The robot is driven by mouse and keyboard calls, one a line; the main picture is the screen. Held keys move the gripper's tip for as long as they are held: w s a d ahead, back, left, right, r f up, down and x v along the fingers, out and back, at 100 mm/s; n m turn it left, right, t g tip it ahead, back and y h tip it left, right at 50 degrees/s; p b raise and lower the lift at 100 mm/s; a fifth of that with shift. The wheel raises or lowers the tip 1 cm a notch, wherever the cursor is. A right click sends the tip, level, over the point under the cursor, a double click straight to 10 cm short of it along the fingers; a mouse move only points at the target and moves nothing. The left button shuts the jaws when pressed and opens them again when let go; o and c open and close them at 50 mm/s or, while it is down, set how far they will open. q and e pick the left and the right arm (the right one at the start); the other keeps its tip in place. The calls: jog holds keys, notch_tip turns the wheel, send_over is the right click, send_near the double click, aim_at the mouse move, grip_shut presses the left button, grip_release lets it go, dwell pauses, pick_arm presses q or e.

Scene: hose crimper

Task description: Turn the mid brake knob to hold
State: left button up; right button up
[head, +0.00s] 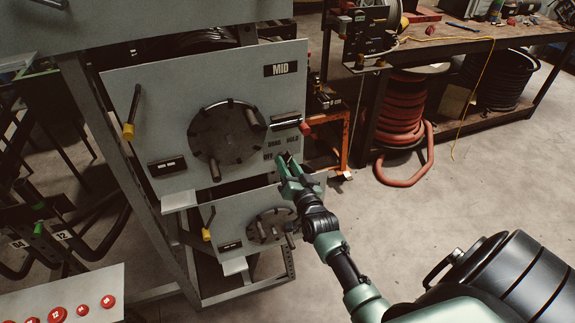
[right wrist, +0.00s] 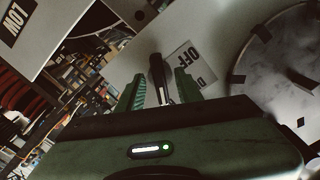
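The grey panel labelled MID (head: 281,69) carries a dark round hub (head: 228,137). To the right of the hub are the printed words OFF (head: 267,156), DRAG (head: 274,144) and HOLD (head: 293,139). My right gripper (head: 286,163) is at the panel's lower right, by these words. In the right wrist view, its green fingers (right wrist: 158,88) stand apart on both sides of a black knob (right wrist: 157,70) with a pale line, beside the OFF label (right wrist: 195,57). Gaps show between knob and fingers. The knob is mostly hidden in the head view. My left gripper is out of view.
A lower panel with a smaller hub (head: 268,226) sits below, close to my right wrist. A red hose coil (head: 404,110) stands under the workbench (head: 480,45) at right. Open floor lies right of the rack.

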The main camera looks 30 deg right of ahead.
jog(key=b+v, duration=0.1)
jog(key=v, duration=0.6)
jog(key=shift+s+b, duration=0.3)
jog(key=shift+s, duration=0.05)
jog(key=shift+a+f, duration=0.1)
jog(key=s+a+f+n+g+y+b, duration=0.1)
jog(key=s+a+f+n+g, duration=0.2)
jog(key=f, duration=0.8)
jog(key=s+a+f+g+y, duration=0.1)
jog(key=s+a+f+g, duration=0.3)
jog(key=f, duration=0.7)
jog(key=s+a+f+n+g+y+b, duration=0.1)
jog(key=s+a+f+n+y, duration=0.3)
jog(key=f, duration=0.7)
jog(key=s+f+n+g, duration=0.1)
jog(key=s+f+g, duration=0.2)
jog(key=s+f, duration=0.3)
jog(key=s+a+f+n+g+h, duration=0.1)
jog(key=s+f, duration=0.6)
jog(key=s, duration=0.9)
jog(key=s+f+n+g+h+b, duration=0.1)
jog(key=s+f+g, duration=0.3)
jog(key=s, duration=0.7)
notch_tip(320, 180, down, 3)
jog(key=shift+s+a+r+n+g, duration=0.15)
jog(key=shift+s+n+g, duration=0.2)
jog(key=shift+n, duration=0.25)
